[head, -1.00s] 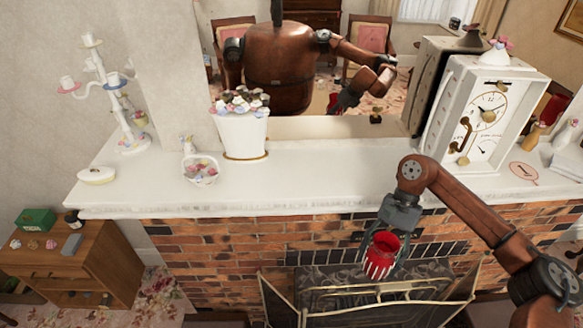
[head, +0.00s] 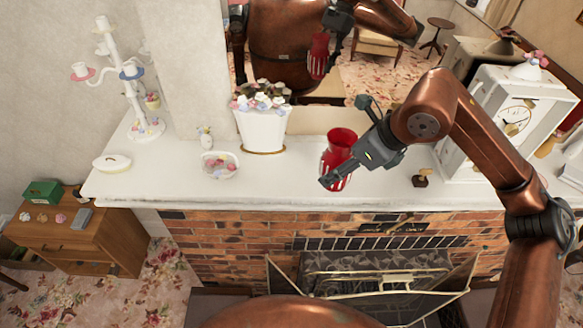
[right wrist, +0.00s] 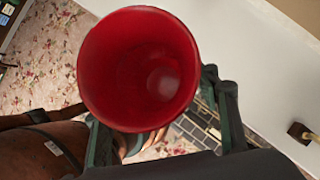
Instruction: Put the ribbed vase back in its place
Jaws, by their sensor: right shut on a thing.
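The ribbed vase (head: 341,142) is red with white ribs, upright and open at the top. My right gripper (head: 346,142) is shut on it, one finger on each side. In the head view the vase overlaps the white mantel shelf (head: 290,190). In the right wrist view I look into the red mouth of the vase (right wrist: 140,65), with floor and fireplace behind it and the mantel to the right. The vase is held in the air, around the mantel's front edge. Its base is partly hidden by a finger. My left gripper is not in view.
A small brown stamp-like object (head: 421,178) and a white clock (head: 515,110) are to the right. A mirror is behind. A fire screen (head: 380,285) stands below.

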